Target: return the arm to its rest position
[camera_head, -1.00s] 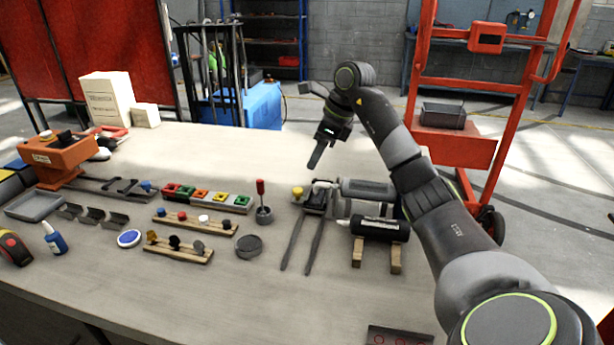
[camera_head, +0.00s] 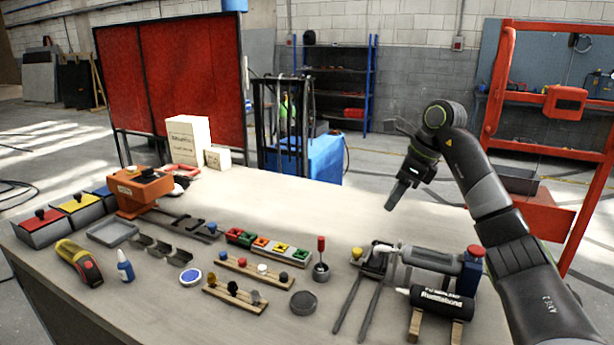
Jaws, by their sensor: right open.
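My right arm comes in from the right edge, bent at the elbow, over the right end of the table. Its gripper (camera_head: 398,190) hangs in the air above the back right of the table, pointing down and to the left. It is open and empty, apart from every object. Below it and nearer to me are a grey cylinder tool (camera_head: 430,259) and a black Russiabond cartridge (camera_head: 440,302) on wooden blocks. My left gripper is not in view.
The table (camera_head: 300,210) holds an orange machine (camera_head: 138,190), lidded boxes (camera_head: 80,206), a yellow tool (camera_head: 78,262), a blue bottle (camera_head: 125,266), coloured blocks (camera_head: 265,246) and a red-handled tool (camera_head: 320,258). A red frame (camera_head: 500,90) stands behind my arm. The table's back middle is clear.

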